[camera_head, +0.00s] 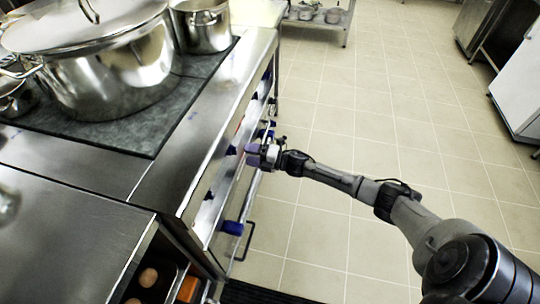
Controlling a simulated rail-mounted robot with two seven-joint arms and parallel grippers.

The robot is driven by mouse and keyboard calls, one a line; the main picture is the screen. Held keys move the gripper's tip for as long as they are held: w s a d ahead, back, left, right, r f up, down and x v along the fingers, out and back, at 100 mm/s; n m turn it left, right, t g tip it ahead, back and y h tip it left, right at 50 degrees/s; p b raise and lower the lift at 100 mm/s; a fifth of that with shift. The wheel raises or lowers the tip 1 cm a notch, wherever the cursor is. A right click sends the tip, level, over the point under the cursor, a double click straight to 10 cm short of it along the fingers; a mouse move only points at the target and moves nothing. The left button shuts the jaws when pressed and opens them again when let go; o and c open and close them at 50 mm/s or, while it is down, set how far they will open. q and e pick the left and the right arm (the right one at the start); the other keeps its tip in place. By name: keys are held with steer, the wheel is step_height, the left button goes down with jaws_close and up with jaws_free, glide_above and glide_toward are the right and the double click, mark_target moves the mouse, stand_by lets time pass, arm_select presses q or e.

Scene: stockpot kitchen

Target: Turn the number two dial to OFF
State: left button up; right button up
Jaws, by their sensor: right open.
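My right arm reaches in from the lower right, and my right gripper (258,155) is at the front panel of the stove (205,130). Its jaws are open, close to the row of blue dials. One blue dial (231,150) shows just left of the gripper, and another blue dial (232,227) is nearer to me. More blue shows beyond the gripper. I cannot read the dial numbers or their settings. Whether the gripper touches a dial is unclear. My left gripper is not in view.
A large lidded stockpot (105,70) and a smaller pot (205,25) stand on the dark cooktop. A rail (250,243) runs along the stove front. An open drawer (155,262) with round items is at the bottom. The tiled floor (330,235) to the right is clear.

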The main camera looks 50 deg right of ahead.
steer(key=p+v, duration=0.2)
steer(key=v, duration=0.5)
steer(key=shift+s+d, duration=0.2)
steer(key=shift+s, duration=0.15)
